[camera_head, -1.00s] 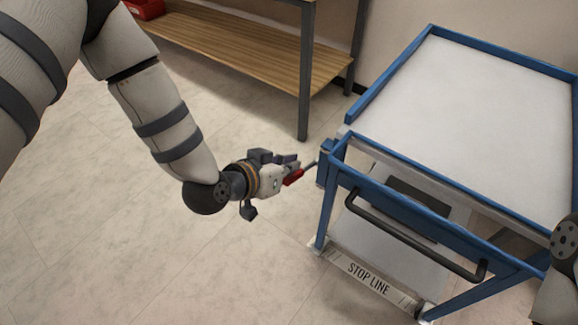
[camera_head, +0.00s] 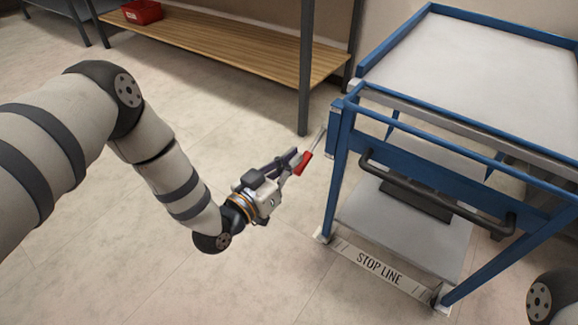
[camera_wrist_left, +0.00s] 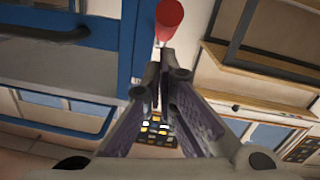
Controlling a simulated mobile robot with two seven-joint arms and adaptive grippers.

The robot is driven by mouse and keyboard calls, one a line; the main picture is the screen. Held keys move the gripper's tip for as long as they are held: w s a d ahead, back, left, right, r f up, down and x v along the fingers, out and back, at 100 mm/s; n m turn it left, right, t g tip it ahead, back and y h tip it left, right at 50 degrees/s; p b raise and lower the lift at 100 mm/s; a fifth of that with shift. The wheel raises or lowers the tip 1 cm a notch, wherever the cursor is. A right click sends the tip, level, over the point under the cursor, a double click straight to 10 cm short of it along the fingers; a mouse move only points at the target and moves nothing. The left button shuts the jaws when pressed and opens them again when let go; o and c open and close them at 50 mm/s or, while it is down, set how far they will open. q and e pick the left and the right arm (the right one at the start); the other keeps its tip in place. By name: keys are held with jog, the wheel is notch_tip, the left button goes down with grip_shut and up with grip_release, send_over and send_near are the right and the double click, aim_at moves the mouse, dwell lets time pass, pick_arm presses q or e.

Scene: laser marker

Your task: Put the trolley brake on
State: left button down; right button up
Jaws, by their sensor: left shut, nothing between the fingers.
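The blue-framed trolley (camera_head: 428,8) stands at the right. Its brake lever is a thin metal rod (camera_head: 320,138) with a red grip (camera_head: 304,163), slanting down to the left from the trolley's near left corner post. My left gripper (camera_head: 294,160) is shut and empty, with its fingertips right beside the red grip; I cannot tell if they touch. In the left wrist view the red grip (camera_wrist_left: 169,20) shows just beyond the closed fingertips (camera_wrist_left: 162,72). My right gripper is out of view.
A black push handle (camera_head: 435,195) crosses the trolley's near side. A "STOP LINE" plate (camera_head: 378,269) lies at the trolley's foot. A wooden-shelved bench (camera_head: 220,45) with a red bin (camera_head: 142,12) stands behind. The floor at the left is clear.

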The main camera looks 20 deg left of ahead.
pick_arm(q)
jog(key=shift+w+f+b, duration=0.15)
jog(key=shift+f+b, duration=0.15)
jog(key=shift+f, duration=0.45)
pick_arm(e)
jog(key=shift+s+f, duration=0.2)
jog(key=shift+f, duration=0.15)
pick_arm(q)
jog(key=shift+f, duration=0.15)
